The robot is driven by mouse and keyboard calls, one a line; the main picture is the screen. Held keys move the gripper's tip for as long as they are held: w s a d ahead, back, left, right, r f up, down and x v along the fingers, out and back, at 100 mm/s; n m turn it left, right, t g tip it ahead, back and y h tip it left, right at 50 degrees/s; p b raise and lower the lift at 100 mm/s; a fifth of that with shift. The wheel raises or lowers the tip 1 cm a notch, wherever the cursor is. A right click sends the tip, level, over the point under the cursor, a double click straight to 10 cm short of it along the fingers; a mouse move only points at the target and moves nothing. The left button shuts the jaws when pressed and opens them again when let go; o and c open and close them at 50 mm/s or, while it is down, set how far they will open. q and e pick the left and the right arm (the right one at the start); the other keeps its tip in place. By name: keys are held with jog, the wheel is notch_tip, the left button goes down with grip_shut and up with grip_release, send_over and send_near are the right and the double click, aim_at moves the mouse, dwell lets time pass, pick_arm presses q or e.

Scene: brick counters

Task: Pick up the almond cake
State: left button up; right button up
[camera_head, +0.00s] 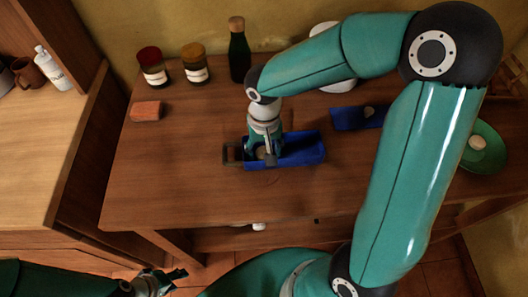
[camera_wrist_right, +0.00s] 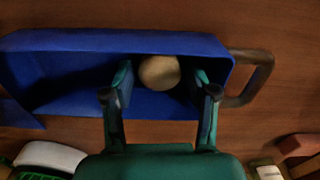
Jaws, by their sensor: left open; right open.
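A round tan item (camera_wrist_right: 158,72), which looks like the almond cake, lies inside a blue open container (camera_wrist_right: 75,45) near its handle end. In the right wrist view, my right gripper (camera_wrist_right: 163,84) is open, with one finger on each side of the item and a gap showing at each. In the head view, the right gripper (camera_head: 264,152) reaches down into the blue container (camera_head: 303,148) and mostly hides the item. My left gripper (camera_head: 176,281) is open and empty at the bottom left, low in front of the wooden counter.
On the wooden counter (camera_head: 190,190) stand two jars (camera_head: 152,67) and (camera_head: 195,63), a dark bottle (camera_head: 239,50) and a brick (camera_head: 146,110). A second blue container (camera_head: 346,118) and a green plate (camera_head: 484,148) with a pale round item are to the right. The counter's front left is clear.

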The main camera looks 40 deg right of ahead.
jog(key=c, duration=0.7)
jog(key=shift+r, duration=0.15)
